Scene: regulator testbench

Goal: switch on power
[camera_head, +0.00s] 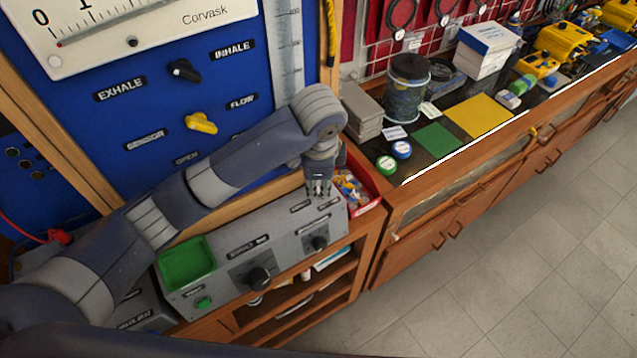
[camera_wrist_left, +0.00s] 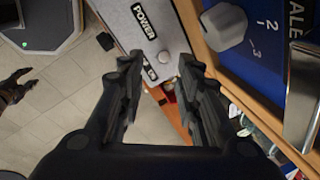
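The grey control box (camera_head: 222,240) stands on the wooden bench below the blue panel. My left gripper (camera_head: 318,192) is over the right end of its top, pointing down, and partly covers the small labels there. In the left wrist view the grey box (camera_wrist_left: 158,40) carries a POWER label (camera_wrist_left: 143,20) and a smaller label, seemingly ON, between the fingertips. My left gripper (camera_wrist_left: 157,66) is open with nothing between its fingers.
A red bin (camera_head: 368,190) stands just right of my gripper. The blue panel (camera_head: 150,100) rises behind. The floor (camera_head: 500,280) is clear.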

